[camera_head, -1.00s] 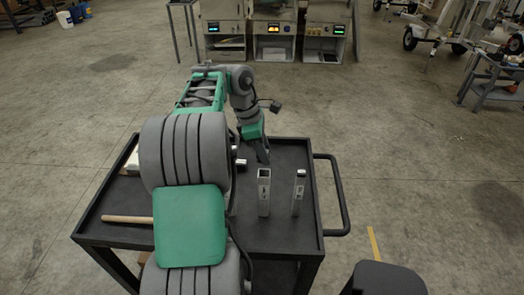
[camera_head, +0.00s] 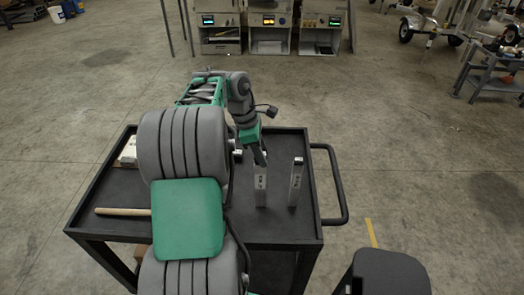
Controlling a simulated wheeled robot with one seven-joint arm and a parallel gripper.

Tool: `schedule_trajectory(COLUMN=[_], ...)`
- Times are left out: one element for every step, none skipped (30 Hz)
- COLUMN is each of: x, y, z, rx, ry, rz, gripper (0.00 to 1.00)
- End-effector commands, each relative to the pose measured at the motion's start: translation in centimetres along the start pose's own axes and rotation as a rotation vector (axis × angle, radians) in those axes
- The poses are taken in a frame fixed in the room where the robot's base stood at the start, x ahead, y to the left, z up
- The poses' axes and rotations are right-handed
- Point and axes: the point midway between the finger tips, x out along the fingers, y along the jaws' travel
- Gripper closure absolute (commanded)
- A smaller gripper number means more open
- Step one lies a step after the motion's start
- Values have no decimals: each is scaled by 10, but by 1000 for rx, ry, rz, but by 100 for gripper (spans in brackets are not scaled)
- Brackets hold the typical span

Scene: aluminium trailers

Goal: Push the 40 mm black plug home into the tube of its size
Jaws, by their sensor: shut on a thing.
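An upright square aluminium tube (camera_head: 260,188) stands on the dark cart top in the head view. A second upright tube (camera_head: 296,185) stands to its right, apart from it. My gripper (camera_head: 263,160) points down at the top of the left tube and covers its mouth. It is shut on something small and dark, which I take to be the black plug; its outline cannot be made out. Whether the plug is in the mouth or just above it cannot be told. The sizes of the tubes cannot be read.
The dark cart (camera_head: 287,227) has a raised rim and a handle (camera_head: 338,185) on its right. A wooden-handled tool (camera_head: 122,211) and a pale box (camera_head: 128,152) lie at its left. A short metal piece (camera_head: 238,154) lies left of the gripper. My arm hides the cart's middle.

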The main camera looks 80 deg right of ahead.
Motion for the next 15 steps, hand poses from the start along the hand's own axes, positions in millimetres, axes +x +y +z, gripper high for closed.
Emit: schedule_trajectory(x=[3, 4, 6, 6, 7, 8, 9, 9, 10, 10, 10, 11, 11, 12, 12], y=[0, 0, 0, 0, 0, -1, -1, -1, -1, -1, -2, -2, -2, -2, -2], z=[-1, -1, -2, -2, -2, -3, -3, -3, -3, -3, -3, -4, -4, -4, -4], rx=[0, 0, 0, 0, 0, 0, 0, -1, -1, -2, -2, -3, -3, -3, -4], ry=[0, 0, 0, 0, 0, 0, 0, 0, 0, 0, 0, 0, 0, 0, 0], rz=[0, -1, -1, -1, -2, -3, -3, -4, -5, -6, -7, -8, -8, -9, -10], gripper=[100, 100, 100, 100, 100, 100, 100, 100, 100, 100, 100, 100, 100, 100, 61])
